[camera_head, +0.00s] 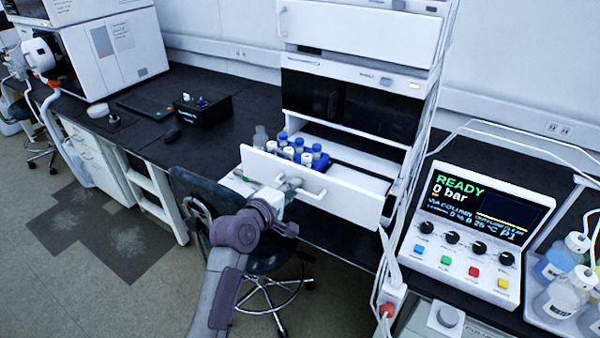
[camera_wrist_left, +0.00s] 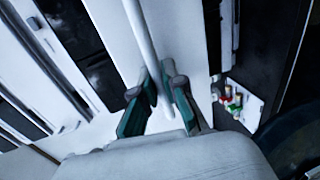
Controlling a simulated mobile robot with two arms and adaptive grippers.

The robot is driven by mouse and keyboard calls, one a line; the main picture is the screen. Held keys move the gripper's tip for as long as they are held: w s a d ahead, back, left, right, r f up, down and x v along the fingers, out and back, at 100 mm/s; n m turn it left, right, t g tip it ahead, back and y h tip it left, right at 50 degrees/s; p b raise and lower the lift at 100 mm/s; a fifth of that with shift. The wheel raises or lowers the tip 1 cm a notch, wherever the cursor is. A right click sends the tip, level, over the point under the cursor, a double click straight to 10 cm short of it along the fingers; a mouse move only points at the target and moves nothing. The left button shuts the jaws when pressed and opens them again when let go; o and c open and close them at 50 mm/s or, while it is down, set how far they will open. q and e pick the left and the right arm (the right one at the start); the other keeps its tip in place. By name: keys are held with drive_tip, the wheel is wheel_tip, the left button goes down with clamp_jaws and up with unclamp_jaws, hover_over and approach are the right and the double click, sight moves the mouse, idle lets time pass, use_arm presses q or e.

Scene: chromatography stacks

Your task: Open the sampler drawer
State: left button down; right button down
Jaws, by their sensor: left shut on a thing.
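The sampler drawer (camera_head: 350,203) stands pulled out from the white stack, with its interior showing from above. Several vials with blue and white caps (camera_head: 298,148) stand upright in it in a blue rack (camera_head: 321,162). My left gripper (camera_head: 289,184) is at the drawer front, shut on the bar handle (camera_head: 314,196). In the left wrist view, the two dark green fingers of the gripper (camera_wrist_left: 160,90) sit on either side of the white handle bar (camera_wrist_left: 141,38). My right gripper is in neither view.
A dark chair (camera_head: 262,255) stands below the drawer beside my left arm. A control panel (camera_head: 470,235) reading READY, 0 bar stands to the right, with bottles (camera_head: 563,290) beyond it. The black bench (camera_head: 215,150) to the left has a small black box (camera_head: 203,108).

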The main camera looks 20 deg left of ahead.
use_arm(q)
drive_tip(key=shift+s, duration=0.2)
drive_tip(key=c, duration=1.5)
unclamp_jaws()
drive_tip(key=shift+a, duration=0.1)
drive_tip(key=v, duration=1.2)
drive_tip(key=shift+f, duration=0.1)
drive_tip(key=shift+f, duration=0.1)
